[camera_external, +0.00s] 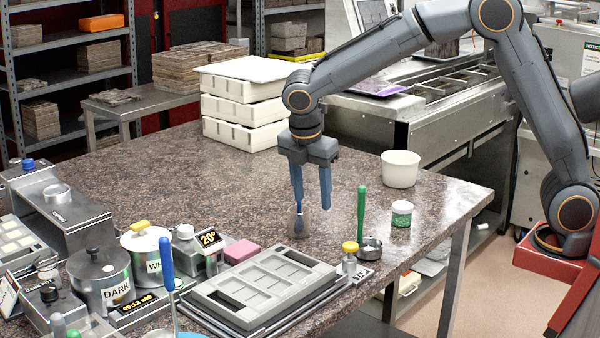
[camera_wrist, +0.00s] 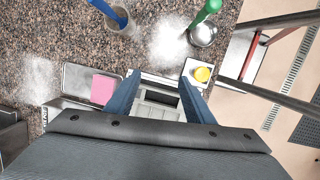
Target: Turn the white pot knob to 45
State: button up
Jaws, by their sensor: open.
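The white pot (camera_external: 146,262), labelled "WH" with the rest hidden, stands at the left of the table with a yellow handle on its lid. Beside it is a metal control box with a pale round knob (camera_external: 185,232) on top and a display (camera_external: 208,238) reading 20°. The knob's pointer is too small to read. My gripper (camera_external: 311,208) hangs fingers down over the table, right of and away from the knob. Its blue fingers are apart and empty; the wrist view (camera_wrist: 161,72) shows them too. The knob cannot be made out in the wrist view.
A blue-handled scraper (camera_external: 298,222) stands near my fingertips. A grey mould (camera_external: 262,290), pink block (camera_external: 241,251), green-handled ladle (camera_external: 361,215), yellow-capped jar (camera_external: 350,260) and white bowl (camera_external: 400,170) share the table. A dark pot (camera_external: 103,275) stands left of the white pot.

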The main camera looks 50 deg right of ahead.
jog(key=w+a+f+m+y+b, duration=0.1)
jog(key=w+a+m+y+b, duration=0.15)
jog(key=w+a, duration=0.65)
jog(key=m+t+y+b, duration=0.1)
jog(key=m+y+b, duration=0.1)
jog(key=m+y, duration=0.2)
send_near(186, 227)
jog(key=shift+p+x, duration=1.35)
jog(key=shift+x, duration=2.85)
jog(key=c, duration=1)
